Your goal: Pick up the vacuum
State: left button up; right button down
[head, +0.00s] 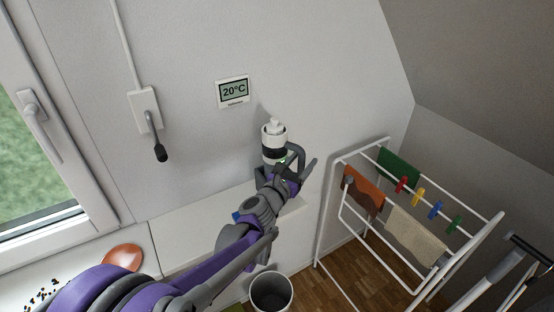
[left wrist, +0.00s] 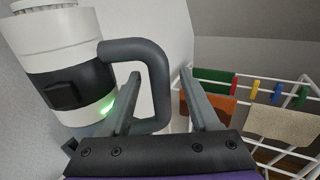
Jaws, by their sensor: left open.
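The vacuum (head: 273,132) is a white upright cylinder with a black band and a dark grey loop handle. It stands on a white ledge against the wall. In the left wrist view its body (left wrist: 60,50) fills the left side and a green light glows low on it. My left gripper (head: 295,168) is at the handle, open. In the left wrist view the gripper (left wrist: 162,95) has one finger on each side of the handle's outer bar (left wrist: 158,75), with a gap showing on the right. My right gripper is not in view.
A white drying rack (head: 325,215) with cloths and coloured pegs stands to the right. A bin (head: 271,293) is on the floor below. An orange-brown dish (head: 123,257) and dark crumbs lie on the white surface at lower left. A window is at far left.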

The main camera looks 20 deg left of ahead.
pick_arm(q)
jog(key=shift+s, duration=0.1)
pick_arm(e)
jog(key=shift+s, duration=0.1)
pick_arm(q)
jog(key=shift+c, duration=0.9)
grip_shut()
